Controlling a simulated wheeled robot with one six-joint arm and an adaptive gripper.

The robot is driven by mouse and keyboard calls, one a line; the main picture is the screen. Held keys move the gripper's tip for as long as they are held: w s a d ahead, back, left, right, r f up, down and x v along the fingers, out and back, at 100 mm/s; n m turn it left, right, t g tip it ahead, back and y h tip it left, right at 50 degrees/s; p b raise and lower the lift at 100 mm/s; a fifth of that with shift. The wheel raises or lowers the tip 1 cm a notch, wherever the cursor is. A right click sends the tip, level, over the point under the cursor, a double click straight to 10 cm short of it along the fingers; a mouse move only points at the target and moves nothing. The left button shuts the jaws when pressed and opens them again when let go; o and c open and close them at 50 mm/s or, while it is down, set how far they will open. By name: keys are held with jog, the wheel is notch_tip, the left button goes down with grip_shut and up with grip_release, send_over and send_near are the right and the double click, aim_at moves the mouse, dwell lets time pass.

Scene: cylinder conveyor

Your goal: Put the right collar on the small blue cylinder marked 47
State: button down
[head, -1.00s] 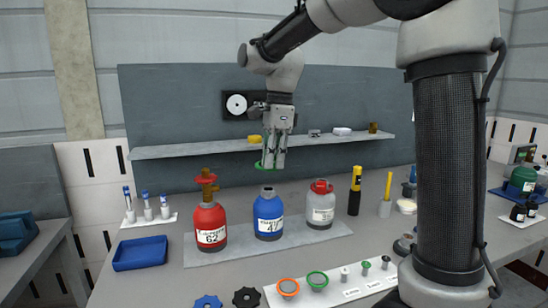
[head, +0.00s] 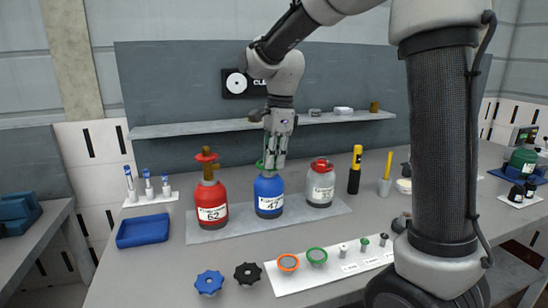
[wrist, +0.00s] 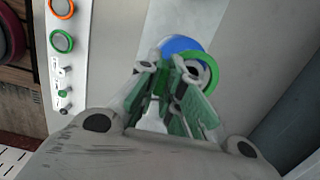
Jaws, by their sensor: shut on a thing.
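The small blue cylinder marked 47 (head: 269,196) stands upright between two other cylinders. My gripper (head: 272,163) is directly above it, pointing down, fingertips at about the height of its top. My gripper is shut on a green ring-shaped collar, which shows as a green edge in the head view (head: 260,164). In the wrist view the green collar (wrist: 212,62) extends past the fingertips, over the blue cylinder's top (wrist: 178,45). The dark neck shows through the ring. I cannot tell whether the collar touches the cylinder; my fingers hide part of it.
A red cylinder marked 62 (head: 211,200) stands at left and a grey cylinder with a red top (head: 320,185) at right, both close. A white strip (head: 330,273) in front holds orange- and green-rimmed discs and small fittings. A shelf (head: 200,129) runs behind.

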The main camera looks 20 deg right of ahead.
jog(key=shift+f, duration=1.5)
jog(key=c, duration=1.5)
grip_release()
jog(key=shift+r, duration=3.05)
